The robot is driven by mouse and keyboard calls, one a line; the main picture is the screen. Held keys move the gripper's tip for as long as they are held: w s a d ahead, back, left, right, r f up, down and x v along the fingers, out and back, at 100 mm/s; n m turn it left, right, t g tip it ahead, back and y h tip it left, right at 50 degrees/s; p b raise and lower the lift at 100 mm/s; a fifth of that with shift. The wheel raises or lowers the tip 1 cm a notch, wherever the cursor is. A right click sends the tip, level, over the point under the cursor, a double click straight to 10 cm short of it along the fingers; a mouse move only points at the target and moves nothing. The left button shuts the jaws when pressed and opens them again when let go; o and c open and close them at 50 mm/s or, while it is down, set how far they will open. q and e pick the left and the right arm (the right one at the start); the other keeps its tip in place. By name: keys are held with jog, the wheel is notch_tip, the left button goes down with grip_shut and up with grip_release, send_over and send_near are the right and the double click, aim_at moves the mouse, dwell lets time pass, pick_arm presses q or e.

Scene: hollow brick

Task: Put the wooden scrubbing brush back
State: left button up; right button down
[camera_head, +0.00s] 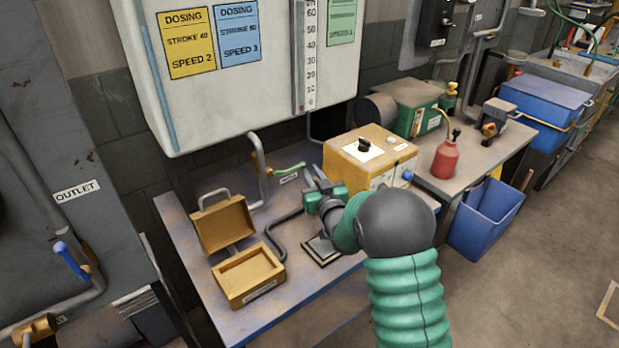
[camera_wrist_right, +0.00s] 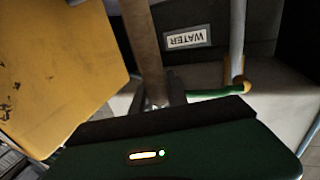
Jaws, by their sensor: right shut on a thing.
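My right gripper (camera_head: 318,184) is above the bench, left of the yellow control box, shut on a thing. In the right wrist view, a tan-brown bar (camera_wrist_right: 143,45) rises from behind the dark green gripper body; it looks like the wooden scrubbing brush, but its bristles are not seen. In the head view the brush is hard to make out at the fingers. On the bench, a small dark-rimmed square plate (camera_head: 321,249) lies below my right wrist. My left gripper is not in view.
The yellow control box (camera_head: 371,158) stands close right of the gripper; a green tap handle (camera_head: 290,170) and pipe are behind it. A large white tank (camera_head: 240,60) overhangs the bench. A red bottle (camera_head: 446,160) stands further right. The bench's front left is clear.

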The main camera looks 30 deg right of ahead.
jog(key=shift+w+d+f, duration=0.75)
jog(key=shift+d+f, duration=0.15)
jog(key=shift+f, duration=0.15)
jog(key=c, duration=1.6)
grip_release()
jog(key=shift+s+d, duration=0.1)
jog(key=shift+o, duration=1.4)
jog(key=shift+a+r, duration=0.2)
jog(key=shift+a, duration=0.45)
jog(key=v, duration=1.1)
jog(key=shift+s, duration=0.45)
